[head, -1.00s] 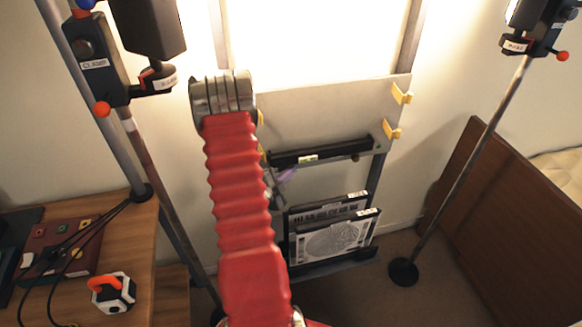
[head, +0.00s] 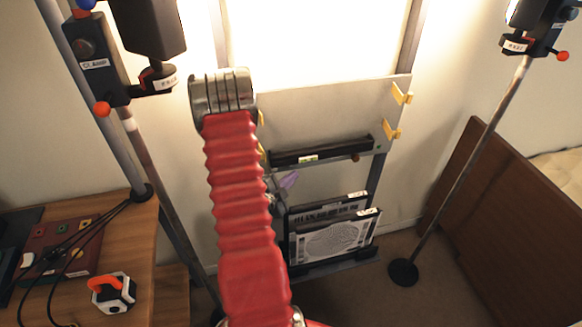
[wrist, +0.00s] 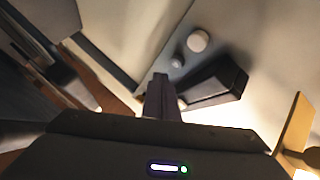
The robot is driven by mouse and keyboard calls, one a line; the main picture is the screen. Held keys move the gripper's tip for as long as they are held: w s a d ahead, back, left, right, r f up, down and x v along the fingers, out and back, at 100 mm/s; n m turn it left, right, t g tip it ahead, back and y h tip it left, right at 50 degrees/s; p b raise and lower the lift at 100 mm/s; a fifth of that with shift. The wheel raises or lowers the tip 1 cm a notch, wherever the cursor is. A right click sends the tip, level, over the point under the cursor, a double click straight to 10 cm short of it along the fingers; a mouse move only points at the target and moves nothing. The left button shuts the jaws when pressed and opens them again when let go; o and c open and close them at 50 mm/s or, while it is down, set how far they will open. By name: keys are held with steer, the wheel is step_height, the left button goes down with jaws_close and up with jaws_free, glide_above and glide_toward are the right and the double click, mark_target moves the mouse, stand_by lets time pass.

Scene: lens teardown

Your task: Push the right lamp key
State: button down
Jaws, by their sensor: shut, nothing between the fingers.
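My gripper (wrist: 160,90) is shut and empty, its narrow dark fingers together in the wrist view. In the head view its purple-grey tip (head: 289,180) shows just right of my red arm, in front of the upright stand; the rest is hidden by the arm. A maroon box (head: 88,262) with several small coloured keys lies on the desk at the lower left, well away from my gripper. Cables cross the box. I cannot tell which key is the right lamp key.
The stand has a pale board (head: 330,112) with yellow clips, a black bar (head: 325,150) and framed panels (head: 335,240) below. Lamp poles stand at left and right (head: 470,165). An orange-handled block (head: 112,293) sits on the desk (head: 140,240). A brown wooden panel (head: 510,220) is at right.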

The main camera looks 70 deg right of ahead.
steer(key=s+a, duration=0.1)
steer(key=a, duration=0.2)
steer(key=s+a, duration=0.1)
steer(key=shift+s+a, duration=0.25)
steer(key=shift+s, duration=0.1)
stand_by(0.8)
